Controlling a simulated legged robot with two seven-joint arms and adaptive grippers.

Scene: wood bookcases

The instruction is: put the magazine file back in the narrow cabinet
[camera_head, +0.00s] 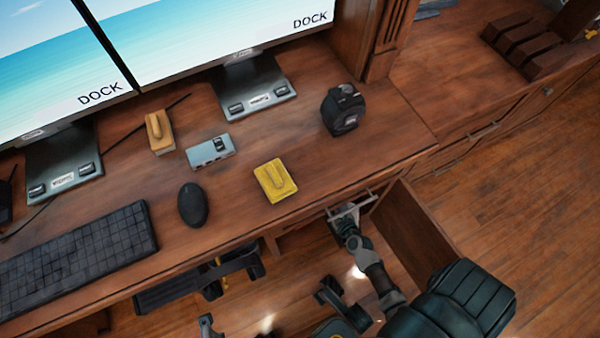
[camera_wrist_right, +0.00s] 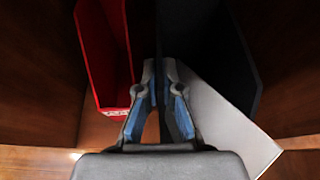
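In the right wrist view, a grey magazine file (camera_wrist_right: 232,122) has a dark inside and a pale, brightly lit lower face. It sits tilted at the centre and right. My right gripper (camera_wrist_right: 159,72) has one blue-padded finger on each side of the file's left wall and appears shut on it. In the head view, my right gripper (camera_head: 345,213) is at the mouth of the narrow cabinet under the desk's right end, with a pale part of the file showing there. The cabinet door (camera_head: 415,235) stands open. My left gripper cannot be made out.
A red file (camera_wrist_right: 108,60) stands left of the gripper, between wooden walls. Open floor (camera_head: 520,210) lies right of the door.

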